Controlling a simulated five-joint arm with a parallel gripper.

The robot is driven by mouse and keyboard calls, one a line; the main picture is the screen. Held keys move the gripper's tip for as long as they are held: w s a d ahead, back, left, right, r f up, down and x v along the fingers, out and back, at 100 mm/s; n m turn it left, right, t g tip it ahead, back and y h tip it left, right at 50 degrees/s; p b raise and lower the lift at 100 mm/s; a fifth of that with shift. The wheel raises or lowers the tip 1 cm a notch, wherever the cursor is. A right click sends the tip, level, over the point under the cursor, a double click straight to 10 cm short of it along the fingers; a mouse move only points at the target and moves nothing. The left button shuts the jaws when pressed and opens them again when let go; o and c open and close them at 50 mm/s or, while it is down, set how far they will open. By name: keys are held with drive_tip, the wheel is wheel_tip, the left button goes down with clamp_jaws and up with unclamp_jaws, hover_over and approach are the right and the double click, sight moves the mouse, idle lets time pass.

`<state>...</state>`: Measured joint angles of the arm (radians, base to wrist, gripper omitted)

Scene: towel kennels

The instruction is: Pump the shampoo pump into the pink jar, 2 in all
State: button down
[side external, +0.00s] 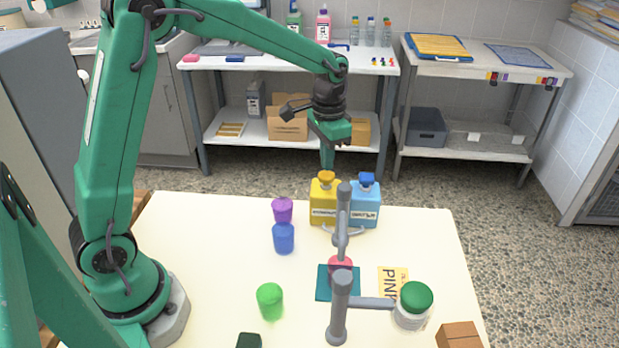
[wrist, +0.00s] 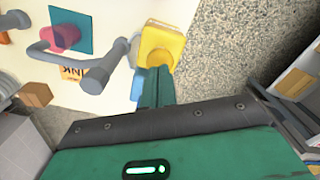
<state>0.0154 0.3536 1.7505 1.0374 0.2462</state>
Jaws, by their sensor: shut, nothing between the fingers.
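A yellow bottle (side external: 324,206) with an orange pump head (side external: 326,177) stands at the back of the table. A blue pump bottle (side external: 365,207) stands just right of it. Their labels are too small to read surely. The pink jar (side external: 341,265) stands on a teal square mat (side external: 323,284), partly hidden by a grey post; it also shows in the wrist view (wrist: 65,38). My gripper (side external: 327,166) is shut and empty, pointing down right over the orange pump head; I cannot tell whether it touches. In the wrist view its tips (wrist: 157,70) overlap the yellow bottle (wrist: 163,42).
A grey pipe fixture (side external: 342,235) rises between the bottles and the front edge. The table's left middle is clear.

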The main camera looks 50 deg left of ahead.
drive_tip(key=shift+f, duration=1.35)
idle(0.6)
drive_tip(key=shift+r, duration=1.35)
drive_tip(key=shift+f, duration=1.5)
drive_tip(key=shift+r, duration=1.5)
drive_tip(key=shift+r, duration=3)
drive_tip(key=shift+s+r, duration=0.1)
